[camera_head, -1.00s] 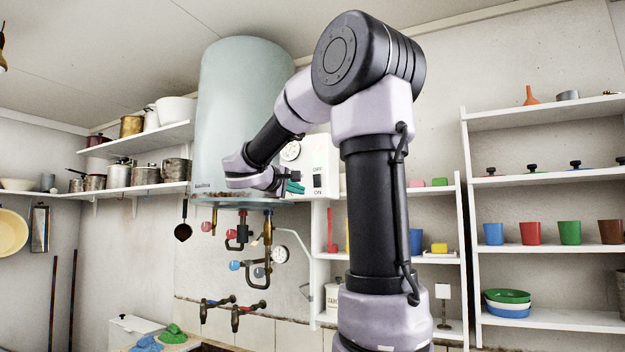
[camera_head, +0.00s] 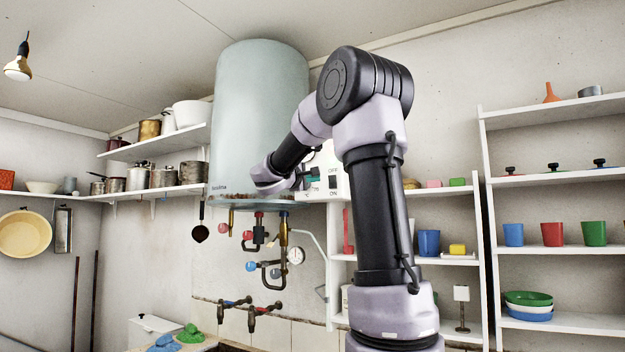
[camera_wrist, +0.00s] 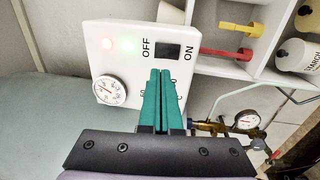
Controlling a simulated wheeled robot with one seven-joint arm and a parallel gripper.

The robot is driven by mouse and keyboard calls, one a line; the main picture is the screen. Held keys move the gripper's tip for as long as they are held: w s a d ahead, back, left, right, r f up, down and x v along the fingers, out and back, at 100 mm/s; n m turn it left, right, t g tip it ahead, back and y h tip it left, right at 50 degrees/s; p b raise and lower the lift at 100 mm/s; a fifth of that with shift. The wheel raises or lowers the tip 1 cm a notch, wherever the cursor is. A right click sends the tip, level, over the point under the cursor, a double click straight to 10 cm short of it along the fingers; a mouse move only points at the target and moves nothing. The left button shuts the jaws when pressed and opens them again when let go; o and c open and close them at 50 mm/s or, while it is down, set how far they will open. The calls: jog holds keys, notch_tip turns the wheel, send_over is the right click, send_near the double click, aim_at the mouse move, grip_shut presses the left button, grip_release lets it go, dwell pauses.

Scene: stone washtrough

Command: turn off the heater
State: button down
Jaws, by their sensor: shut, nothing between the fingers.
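The heater (camera_head: 258,110) is a large pale blue-grey tank high on the wall. Its white control box (camera_head: 336,160) is at its right, partly hidden by my arm. The switch also shows in the head view (camera_head: 333,181). My gripper (camera_wrist: 161,70) is shut and empty, its teal fingertips close to the switch; contact cannot be told. The fingers cover part of the scale markings.
Pipes and valves (camera_head: 262,240) hang under the tank, with a pressure gauge (camera_wrist: 247,120) near my gripper. A shelf unit (camera_head: 400,257) with cups stands right of the box, behind my arm. A pot shelf (camera_head: 155,188) is left of the tank.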

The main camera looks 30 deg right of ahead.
jog(key=x, duration=0.8)
jog(key=shift+w+d, duration=0.2)
jog(key=shift+d, duration=0.05)
jog(key=shift+d+r, duration=0.15)
send_near(331, 178)
jog(key=s+a+r, duration=0.3)
jog(key=s+a, duration=0.1)
jog(key=a, duration=0.2)
jog(key=shift+w, duration=0.2)
